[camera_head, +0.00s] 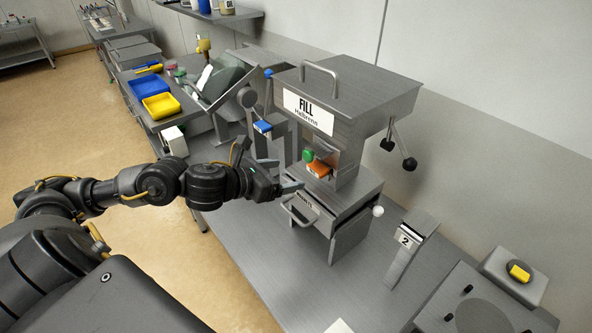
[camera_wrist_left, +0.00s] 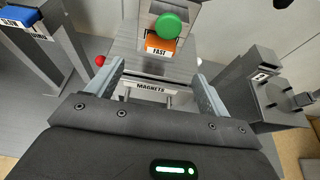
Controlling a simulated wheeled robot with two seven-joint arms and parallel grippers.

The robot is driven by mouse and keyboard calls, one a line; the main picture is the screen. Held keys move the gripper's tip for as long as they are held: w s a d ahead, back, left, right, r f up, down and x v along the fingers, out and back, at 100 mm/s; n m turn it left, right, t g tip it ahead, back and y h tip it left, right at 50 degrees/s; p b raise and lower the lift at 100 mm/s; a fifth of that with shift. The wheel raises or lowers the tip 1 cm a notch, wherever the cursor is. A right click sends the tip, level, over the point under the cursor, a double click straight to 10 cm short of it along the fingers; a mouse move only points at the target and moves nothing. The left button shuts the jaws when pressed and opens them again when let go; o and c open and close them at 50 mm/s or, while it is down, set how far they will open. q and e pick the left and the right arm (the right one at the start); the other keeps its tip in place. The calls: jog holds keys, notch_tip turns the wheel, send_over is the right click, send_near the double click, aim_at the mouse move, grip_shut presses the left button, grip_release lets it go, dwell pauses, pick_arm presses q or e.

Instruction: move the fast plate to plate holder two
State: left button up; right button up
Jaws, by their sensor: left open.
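The orange fast plate (camera_head: 318,168), marked FAST in the left wrist view (camera_wrist_left: 158,47), sits in the slot of the grey machine labelled FILL. A green round knob (camera_head: 307,155) is at the plate; it also shows in the left wrist view (camera_wrist_left: 172,26). My left gripper (camera_head: 290,187) is open and empty, just in front of and below the plate, with its fingers (camera_wrist_left: 158,78) spread either side of the MAGNETS drawer front. Plate holder two (camera_head: 410,250), a slanted grey stand with a "2" label, stands to the right; it also shows in the left wrist view (camera_wrist_left: 256,68). My right gripper is out of view.
The FILL machine's hood (camera_head: 350,90) overhangs the plate. The drawer handle (camera_head: 300,213) sticks out below. A blue slow plate (camera_wrist_left: 24,18) rests on a stand to the left. The bench front is clear.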

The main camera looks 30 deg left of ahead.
aim_at(313, 170)
pick_arm(q)
jog(key=p+x, duration=0.2)
jog(key=x, duration=0.6)
jog(key=shift+w+d+p, duration=0.15)
jog(key=shift+w+p, duration=0.05)
jog(key=shift+p, duration=0.1)
jog(key=shift+w+d+f, duration=0.15)
jog(key=shift+w+f, duration=0.2)
jog(key=shift+w, duration=0.15)
jog(key=shift+c, duration=0.3)
jog(key=c, duration=1)
jog(key=o, duration=0.4)
jog(key=c, duration=0.7)
